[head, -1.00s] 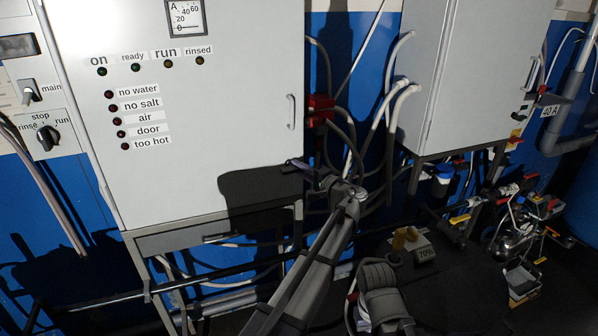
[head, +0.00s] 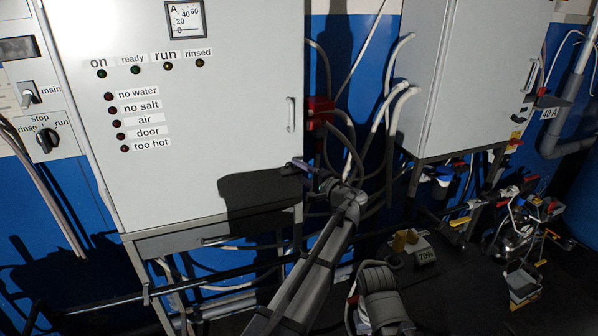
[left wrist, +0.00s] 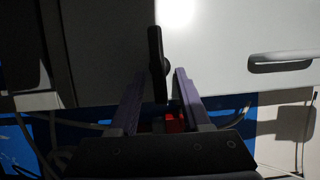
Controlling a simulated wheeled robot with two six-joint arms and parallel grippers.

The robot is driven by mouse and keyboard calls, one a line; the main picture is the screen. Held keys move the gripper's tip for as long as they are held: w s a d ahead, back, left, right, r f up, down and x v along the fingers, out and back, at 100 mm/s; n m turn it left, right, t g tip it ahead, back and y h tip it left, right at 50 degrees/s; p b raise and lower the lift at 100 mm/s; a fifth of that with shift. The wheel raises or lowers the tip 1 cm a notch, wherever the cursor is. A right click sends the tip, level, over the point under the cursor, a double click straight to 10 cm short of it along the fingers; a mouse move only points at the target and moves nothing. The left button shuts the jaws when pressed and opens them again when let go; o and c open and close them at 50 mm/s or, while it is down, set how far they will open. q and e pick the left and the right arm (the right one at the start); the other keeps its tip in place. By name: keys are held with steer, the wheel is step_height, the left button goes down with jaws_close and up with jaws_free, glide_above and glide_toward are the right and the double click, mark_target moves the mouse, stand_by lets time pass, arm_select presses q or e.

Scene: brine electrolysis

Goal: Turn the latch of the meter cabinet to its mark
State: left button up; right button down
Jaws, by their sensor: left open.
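The meter cabinet (head: 215,110) is the large light-grey box with a dial meter (head: 186,19) at its top. My left gripper (head: 296,164) is at the lower right edge of its door. In the left wrist view the open left gripper (left wrist: 160,92) has its two purple-grey fingers on either side of a dark latch (left wrist: 156,62). The latch's lower part lies between the fingers, with a visible gap to each. Its upper end reaches beyond the fingertips. In the head view I cannot make the latch out, nor can I make out its mark. My right gripper is not in view.
A pale pull handle (head: 291,114) sits on the door above my left gripper; it also shows in the left wrist view (left wrist: 281,62). A red box (head: 320,112) with cables is beside the cabinet. A second grey cabinet (head: 475,75) stands to the right. Shadow covers the door's lower right.

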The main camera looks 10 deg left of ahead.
arm_select(q)
steer(key=shift+d, duration=0.1)
steer(key=v, duration=0.7)
steer(key=shift+s+d, duration=0.25)
steer(key=shift+s, duration=0.05)
steer(key=shift+f, duration=0.1)
